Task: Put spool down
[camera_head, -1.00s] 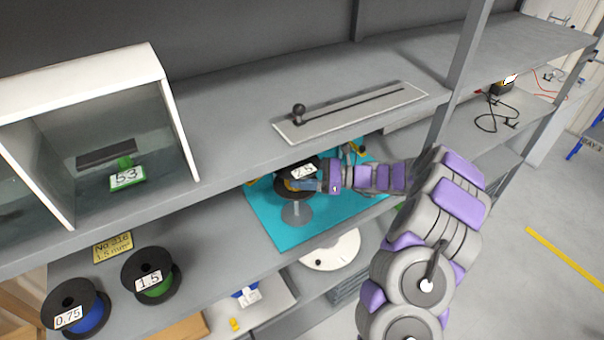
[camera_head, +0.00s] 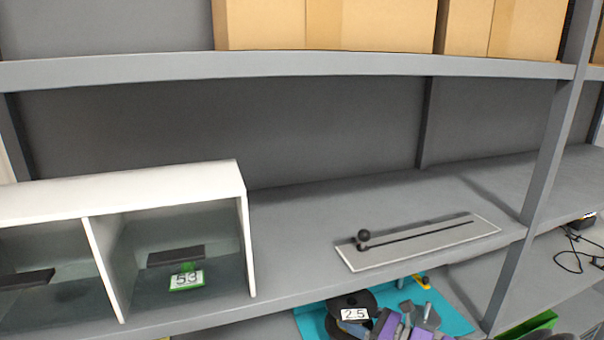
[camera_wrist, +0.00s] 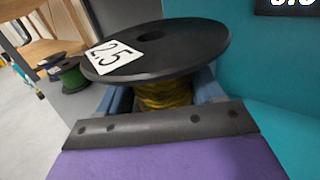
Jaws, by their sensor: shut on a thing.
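The spool (camera_head: 350,300) has black flanges and a white label reading 2.5. It is at the bottom edge of the head view, over a teal mat (camera_head: 452,318). In the wrist view the spool (camera_wrist: 160,50) fills the middle, with its yellow cable (camera_wrist: 165,94) below the tilted-looking top flange. My gripper (camera_wrist: 165,88) is shut on the spool, with blue-grey fingers on both sides of the cable core. My gripper also shows in the head view (camera_head: 362,328), partly cut off. The spool's underside is hidden, so I cannot tell whether it touches anything.
A white cubby (camera_head: 243,215) with a 53 card (camera_head: 186,281) stands on the upper shelf at the left. A flat plate (camera_head: 420,243) with a black-knobbed slot lies right of it. Cardboard boxes (camera_head: 345,25) sit higher up. Green and blue spools (camera_wrist: 70,75) show in the wrist background.

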